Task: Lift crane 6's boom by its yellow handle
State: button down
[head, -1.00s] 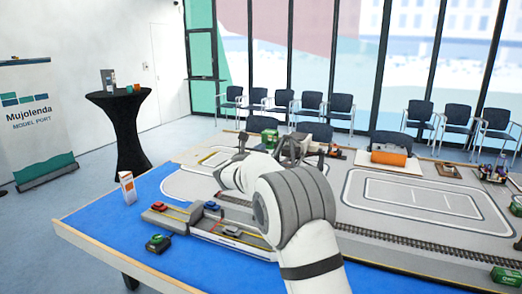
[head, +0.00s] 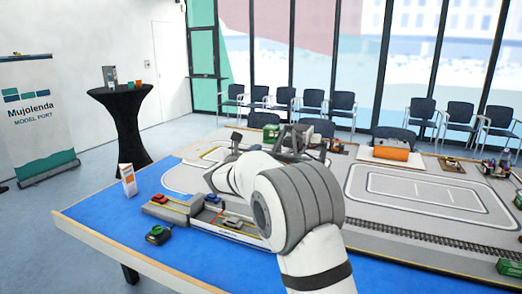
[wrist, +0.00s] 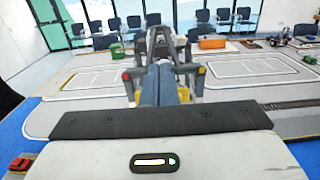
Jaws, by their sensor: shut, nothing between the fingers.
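A grey crane frame (wrist: 161,42) stands straight ahead in the wrist view, with small red and yellow parts at its sides. It also shows in the head view (head: 296,137), partly behind my arm. I cannot read a number on it. My gripper (wrist: 157,69) is shut and empty, its blue-grey fingers pointing towards the frame and covering its lower middle. A yellow patch (wrist: 183,95) shows just right of the fingers. I cannot tell whether it is the handle, or whether the fingers touch the crane.
A blue-and-grey model table (head: 100,221) carries tracks, small vehicles and a small white-and-orange box (head: 128,180). An orange roll (head: 391,153) lies beyond the crane on the right. Chairs (head: 421,112) line the windows. A black standing table (head: 121,130) is at the back left.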

jog(key=b+v, duration=0.1)
jog(key=v, duration=0.6)
jog(key=shift+s+a+b, duration=0.2)
jog(key=shift+s+b, duration=0.1)
jog(key=shift+s, duration=0.05)
jog(key=shift+f, duration=0.1)
jog(key=s+d+f+m+g, duration=0.3)
jog(key=s+d+m+g, duration=0.2)
jog(key=s+d+m, duration=0.3)
jog(key=s+d+f+m+g, duration=0.35)
jog(key=s+d+m, duration=0.25)
jog(key=s+d, duration=0.4)
jog(key=s+a+f+m+g+y, duration=0.1)
jog(key=s+f+m+y, duration=0.3)
jog(key=s+m, duration=0.4)
jog(key=s+f+m+g+y, duration=0.3)
jog(key=s+m, duration=0.5)
jog(key=s, duration=0.8)
notch_tip(320, 180, down, 3)
jog(key=shift+a+r+m+g+y, duration=0.2)
jog(key=shift+a+m+g+y, duration=0.15)
jog(key=shift+y, duration=0.25)
